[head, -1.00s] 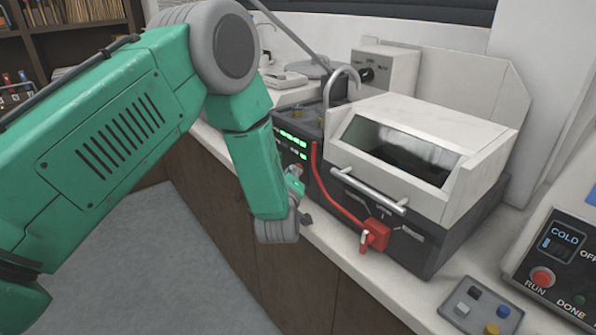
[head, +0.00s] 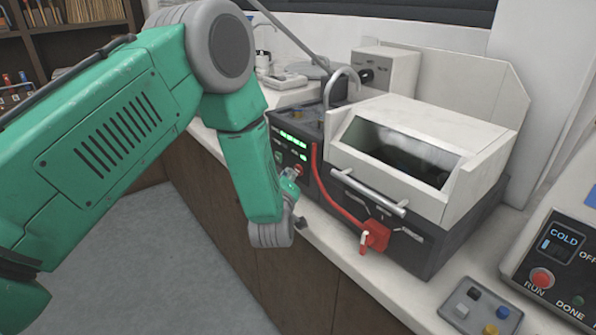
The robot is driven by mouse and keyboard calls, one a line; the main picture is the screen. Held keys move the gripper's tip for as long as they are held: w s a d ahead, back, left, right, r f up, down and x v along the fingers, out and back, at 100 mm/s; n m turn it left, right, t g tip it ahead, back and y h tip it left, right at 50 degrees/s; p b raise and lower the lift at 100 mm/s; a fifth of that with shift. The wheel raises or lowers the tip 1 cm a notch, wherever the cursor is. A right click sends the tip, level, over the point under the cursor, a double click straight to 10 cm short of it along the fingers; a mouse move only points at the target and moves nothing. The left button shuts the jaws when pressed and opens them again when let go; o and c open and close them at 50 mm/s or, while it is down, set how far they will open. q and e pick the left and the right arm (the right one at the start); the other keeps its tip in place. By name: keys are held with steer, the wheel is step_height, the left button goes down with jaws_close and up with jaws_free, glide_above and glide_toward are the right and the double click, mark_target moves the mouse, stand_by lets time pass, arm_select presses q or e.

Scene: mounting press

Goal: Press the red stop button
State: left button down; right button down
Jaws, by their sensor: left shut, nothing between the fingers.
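The red stop button (head: 299,170) is a small red round shape low on the dark front panel of the cutting machine (head: 290,150), to the right of a green button (head: 278,157). My left gripper (head: 299,208) is shut and empty. It is just below the red button in the picture, in front of the machine, mostly hidden behind my green wrist. A gap seems to lie between it and the button, but the depth is hard to tell. My right gripper is not in view.
A red hose runs down to a red valve (head: 375,237) on the machine's front. A white hood (head: 430,130) with a metal handle covers the right part. A button box (head: 480,308) and a panel with a red RUN button (head: 542,279) stand at the right.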

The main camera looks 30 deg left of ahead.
arm_select(q)
steer(key=s, duration=0.1)
steer(key=s+a, duration=0.1)
steer(key=s, duration=0.1)
steer(key=s+a+p, duration=0.1)
steer(key=shift+s, duration=0.3)
steer(key=shift+d, duration=0.1)
stand_by(0.8)
steer(key=s+d+f+m+g+h, duration=0.2)
steer(key=s+d+f+m+g, duration=0.15)
steer(key=s+f, duration=0.4)
steer(key=s+d+f+m+g+h, duration=0.35)
steer(key=s+f, duration=0.25)
steer(key=f, duration=0.2)
steer(key=s+d+f+m+g, duration=0.1)
steer(key=s+f+m+g, duration=0.1)
steer(key=s, duration=0.6)
steer(key=s+d+f+m+g+h, duration=0.1)
steer(key=s+f+m+g, duration=0.1)
steer(key=s, duration=0.6)
steer(key=s+f+m+g, duration=0.2)
steer(key=s+m+g, duration=0.2)
steer(key=s, duration=0.3)
steer(key=shift+s+d+f, duration=0.3)
steer(key=shift+s+d, duration=0.1)
